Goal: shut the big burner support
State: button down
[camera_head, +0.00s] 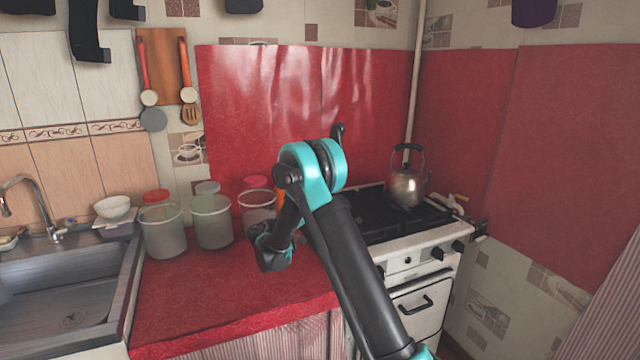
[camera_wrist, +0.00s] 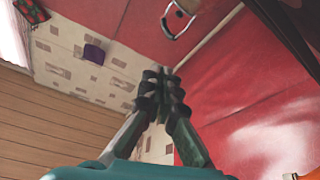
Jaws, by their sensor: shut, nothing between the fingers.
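The white stove (camera_head: 415,240) stands right of the counter. Its black top with dark burner supports (camera_head: 380,218) is partly hidden behind my arm, so I cannot tell which support is the big one. A dark curved piece (camera_head: 338,132) rises behind my teal joint; I cannot make out what it belongs to. In the wrist view my gripper (camera_wrist: 161,78) is shut and empty, its dark fingers together. No burner support is clearly visible between or touching them. In the head view my wrist hangs over the red counter left of the stove; the fingertips are not clear there.
A metal kettle (camera_head: 406,185) stands at the stove's back right; its handle shows in the wrist view (camera_wrist: 180,22). Several lidded jars (camera_head: 213,222) stand left of my arm. The sink (camera_head: 70,300) is far left. The front of the red counter (camera_head: 220,300) is clear.

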jog(key=shift+m+g, duration=0.3)
jog(key=shift+m, duration=0.6)
jog(key=f, duration=0.1)
jog(key=s+f, duration=0.1)
jog(key=f, duration=0.3)
jog(key=shift+s+d, duration=0.25)
jog(key=shift+s, duration=0.05)
jog(key=shift+s+f, duration=0.15)
jog(key=shift+f, duration=0.65)
